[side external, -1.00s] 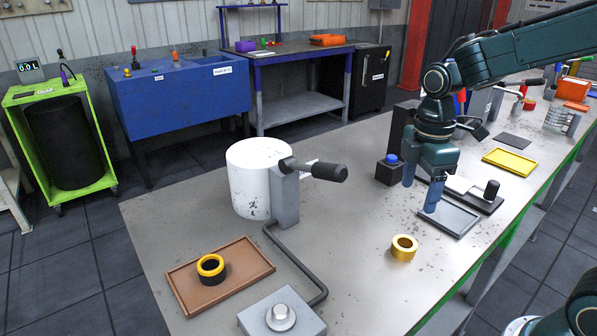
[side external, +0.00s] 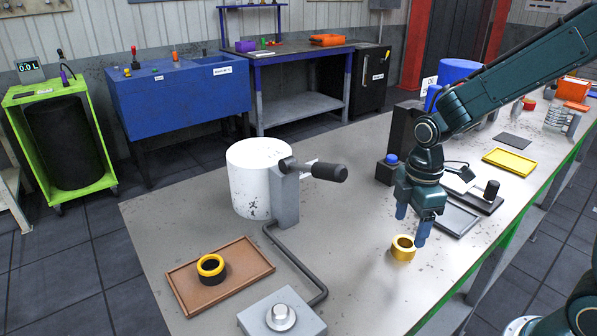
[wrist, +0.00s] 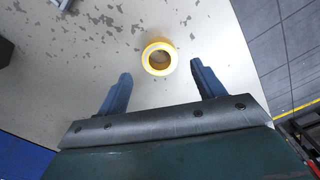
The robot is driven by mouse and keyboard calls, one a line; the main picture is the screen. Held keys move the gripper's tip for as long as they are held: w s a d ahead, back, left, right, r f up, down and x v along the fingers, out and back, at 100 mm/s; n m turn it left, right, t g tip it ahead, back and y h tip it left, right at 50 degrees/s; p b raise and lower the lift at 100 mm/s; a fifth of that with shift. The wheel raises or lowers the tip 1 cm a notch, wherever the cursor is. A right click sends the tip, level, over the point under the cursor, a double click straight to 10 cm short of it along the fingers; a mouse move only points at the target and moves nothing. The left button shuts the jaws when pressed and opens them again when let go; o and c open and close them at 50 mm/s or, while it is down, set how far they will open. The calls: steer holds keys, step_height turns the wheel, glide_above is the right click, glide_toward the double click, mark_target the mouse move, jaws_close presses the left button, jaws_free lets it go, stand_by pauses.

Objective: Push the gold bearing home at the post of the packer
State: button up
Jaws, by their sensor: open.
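The gold bearing (side external: 403,248) is a short, plain gold ring lying flat on the bare bench top. It also shows in the wrist view (wrist: 159,59), ahead of and between my two fingers. My gripper (side external: 411,228) is open and empty, pointing down just above and beside the bearing on its far side in the side view. In the wrist view my fingers (wrist: 160,80) are spread wider than the ring. A second ring with a yellow top and black body (side external: 211,268) sits on the brown tray. I cannot tell which fixture is the packer's post.
The brown tray (side external: 250,256), a white cylinder (side external: 252,180) with a black-handled lever (side external: 328,172) and a grey block with a round knob (side external: 281,317) stand to the left. A dark tray (side external: 460,215) lies behind my gripper. Bench around the gold bearing is clear.

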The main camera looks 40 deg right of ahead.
mark_target(406, 238)
steer(key=shift+f, duration=0.1)
steer(key=shift+f, duration=2.5)
steer(key=shift+c, duration=0.5)
steer(key=c, duration=1.2)
steer(key=shift+o, duration=0.2)
steer(key=shift+r, duration=0.2)
step_height(406, 238, up, 20)
steer(key=shift+f, duration=0.15)
